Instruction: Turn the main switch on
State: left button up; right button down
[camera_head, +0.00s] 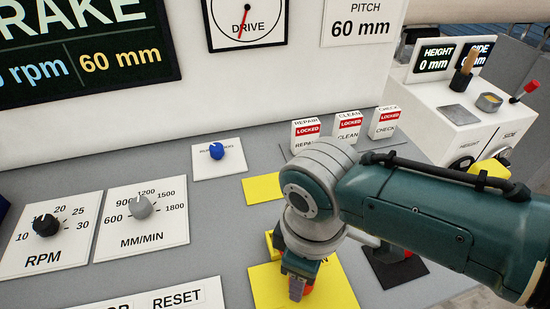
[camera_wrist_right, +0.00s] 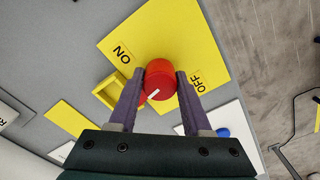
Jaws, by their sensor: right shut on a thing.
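The main switch is a red round knob (camera_wrist_right: 160,75) on a yellow plate (camera_wrist_right: 145,40), with an ON label to its left and an OFF label to its right in the right wrist view. A short white mark shows on the knob; I cannot tell for sure which label it points at. My right gripper (camera_wrist_right: 160,88) has one finger on each side of the knob and is shut on it. In the head view my right gripper (camera_head: 299,288) is over the yellow plate (camera_head: 342,292) and hides most of the knob. My left gripper is not in view.
A small yellow open bracket (camera_wrist_right: 108,92) stands beside the knob. The grey panel also holds a blue knob (camera_head: 217,151), an RPM dial (camera_head: 46,225), an MM/MIN dial (camera_head: 140,207) and several red-and-white LOCKED tags (camera_head: 307,131). A side console (camera_head: 470,130) stands at the right.

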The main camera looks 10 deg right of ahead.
jog(key=shift+m+p, duration=0.3)
jog(key=shift+m, duration=0.9)
jog(key=shift+c, duration=1.7)
grip_release()
notch_tip(320, 180, up, 9)
jog(key=p, duration=0.3)
jog(key=shift+r, duration=0.5)
